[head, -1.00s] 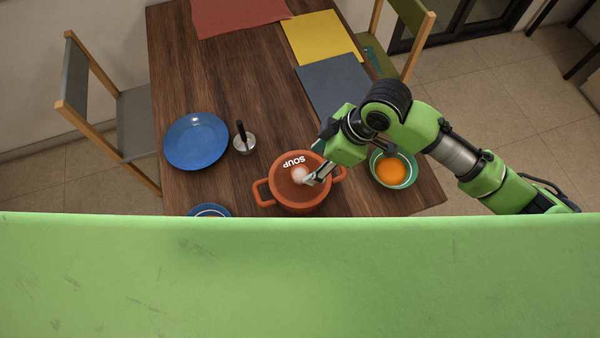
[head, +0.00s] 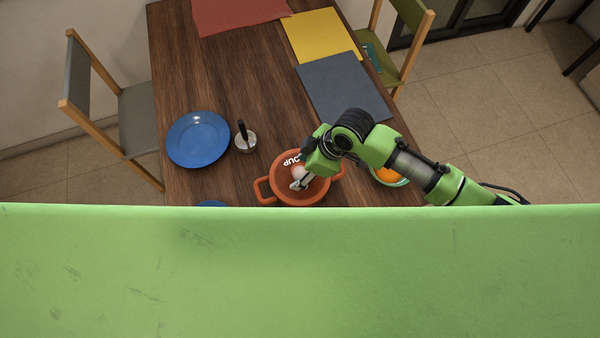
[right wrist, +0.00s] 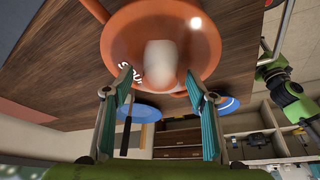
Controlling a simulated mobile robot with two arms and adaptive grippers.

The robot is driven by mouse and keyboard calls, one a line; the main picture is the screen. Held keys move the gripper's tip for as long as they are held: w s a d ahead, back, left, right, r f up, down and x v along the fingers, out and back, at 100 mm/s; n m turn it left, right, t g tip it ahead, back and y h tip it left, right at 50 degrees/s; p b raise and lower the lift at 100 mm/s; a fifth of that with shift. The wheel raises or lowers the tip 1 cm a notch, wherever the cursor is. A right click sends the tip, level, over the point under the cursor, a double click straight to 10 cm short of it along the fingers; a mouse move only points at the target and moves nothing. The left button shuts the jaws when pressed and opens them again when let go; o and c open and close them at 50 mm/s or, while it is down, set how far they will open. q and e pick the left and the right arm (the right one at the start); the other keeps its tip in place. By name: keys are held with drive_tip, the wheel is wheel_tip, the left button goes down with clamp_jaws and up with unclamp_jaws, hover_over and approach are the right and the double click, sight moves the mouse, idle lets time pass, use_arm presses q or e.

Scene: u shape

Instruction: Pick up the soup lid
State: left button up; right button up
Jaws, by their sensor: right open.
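The soup lid (head: 290,187) is orange-red with white lettering and a pale round knob (head: 299,172). It sits on the orange pot (head: 263,190) near the table's front edge. In the right wrist view the lid (right wrist: 118,42) fills the top middle, and its knob (right wrist: 160,62) lies between and beyond the fingers. My right gripper (head: 298,183) is over the lid, close to the knob, and partly hides the lettering. In the right wrist view my right gripper (right wrist: 160,82) is open and empty, its teal finger pads apart. My left gripper is not identifiable in the head view.
A blue plate (head: 198,140) and a small cup with a black handle (head: 245,140) stand left of the pot. A bowl with orange contents (head: 388,176) is right, partly behind my arm. Red, yellow (head: 320,36) and grey (head: 345,88) mats lie further back. Chairs flank the table.

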drive_tip(key=c, duration=1.3)
drive_tip(key=shift+r, duration=0.15)
drive_tip(key=shift+c, duration=0.3)
